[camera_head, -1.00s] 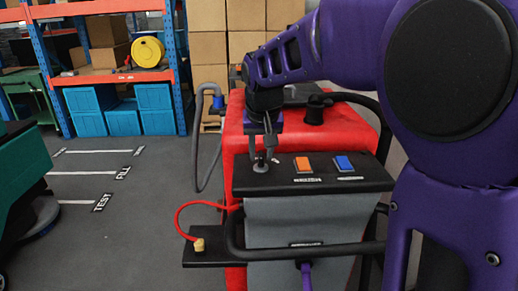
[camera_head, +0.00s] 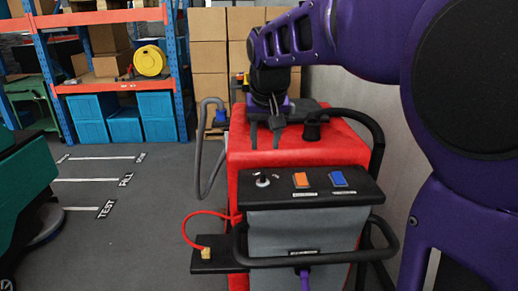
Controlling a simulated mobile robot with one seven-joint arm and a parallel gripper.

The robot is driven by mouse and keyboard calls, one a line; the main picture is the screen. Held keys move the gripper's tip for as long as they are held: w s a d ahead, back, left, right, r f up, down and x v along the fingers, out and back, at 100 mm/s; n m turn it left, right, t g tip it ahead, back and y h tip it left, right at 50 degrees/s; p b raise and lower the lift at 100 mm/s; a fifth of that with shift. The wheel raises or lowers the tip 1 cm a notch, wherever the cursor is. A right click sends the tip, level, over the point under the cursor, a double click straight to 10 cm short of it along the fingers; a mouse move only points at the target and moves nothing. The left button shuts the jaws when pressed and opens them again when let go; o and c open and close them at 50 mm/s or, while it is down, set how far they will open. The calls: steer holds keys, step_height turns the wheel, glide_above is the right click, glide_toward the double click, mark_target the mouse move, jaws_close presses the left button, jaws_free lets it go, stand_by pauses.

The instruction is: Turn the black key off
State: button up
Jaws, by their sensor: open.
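The black key (camera_head: 262,178) stands in a round silver switch at the left end of the black control panel (camera_head: 315,194) on the red scrubber machine (camera_head: 300,148). My gripper (camera_head: 264,143) is open and empty. It is above and behind the panel, over the red body, with its fingers pointing down and apart from the key. The key is in full view but small, and I cannot read any marks around it.
An orange switch (camera_head: 301,180) and a blue switch (camera_head: 338,179) sit right of the key. A black handle bar (camera_head: 320,258) crosses the machine's front. A red hose (camera_head: 190,224) loops at left. Open floor lies left, before shelves (camera_head: 110,85).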

steer(key=v, duration=0.5)
steer(key=shift+r, duration=0.4)
